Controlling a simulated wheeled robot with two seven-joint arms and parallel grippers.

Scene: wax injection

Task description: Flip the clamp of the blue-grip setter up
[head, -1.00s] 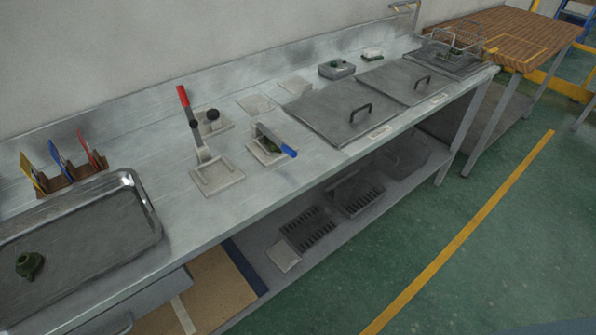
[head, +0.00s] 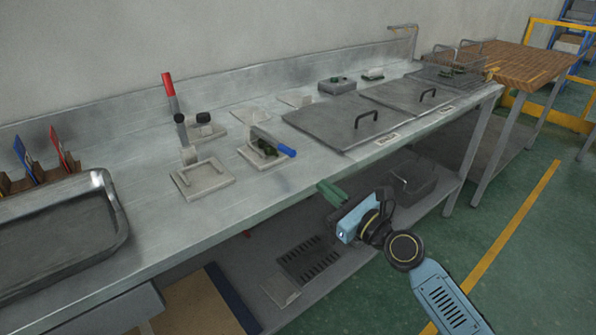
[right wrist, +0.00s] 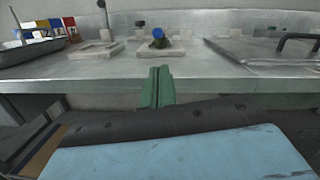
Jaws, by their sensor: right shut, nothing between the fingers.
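The blue-grip setter (head: 258,157) sits on the steel bench. Its clamp lever lies low, with the blue grip (head: 285,149) pointing toward the bench's front edge. A dark green piece shows under the lever. The blue grip (right wrist: 159,36) also shows end-on in the right wrist view, beyond the fingers. My right gripper (head: 329,190) has green fingers, shut together and empty. It is in front of the bench edge, apart from the setter and to its lower right. In the right wrist view the fingers (right wrist: 158,86) point at the bench. My left gripper is out of view.
A red-grip setter (head: 205,178) with its lever upright stands left of the blue-grip one. Flat metal lids (head: 325,118) with handles lie to the right. A shelf runs below the bench.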

